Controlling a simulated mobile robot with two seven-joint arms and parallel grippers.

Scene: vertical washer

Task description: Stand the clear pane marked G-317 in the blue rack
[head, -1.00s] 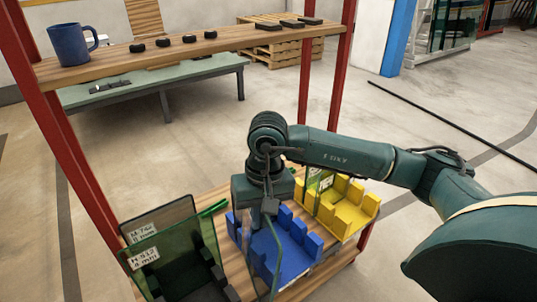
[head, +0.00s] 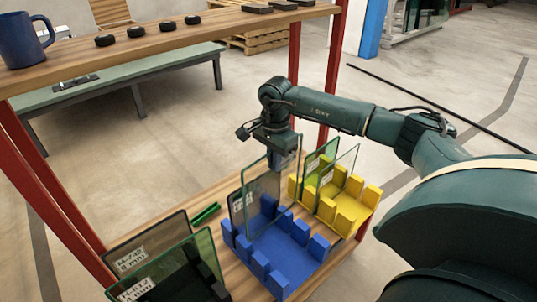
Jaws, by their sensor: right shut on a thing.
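My right gripper (head: 283,158) is shut on the top edge of a clear pane (head: 268,195) and holds it upright. The pane's lower part overlaps the left back part of the blue rack (head: 272,250); I cannot tell whether its bottom edge is seated in a slot. A pale label with dark writing (head: 242,200) shows near the pane's left side, too small to read. The blue rack has upright blocks in two rows and stands on the wooden lower shelf. My left gripper is not in view.
A yellow rack (head: 347,215) with upright panes stands right of the blue one. A black rack at lower left holds a dark pane (head: 150,245) and a green pane (head: 175,272), both labelled. A green bar (head: 206,213) lies between. The upper shelf (head: 180,45) and red posts (head: 338,75) frame the space.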

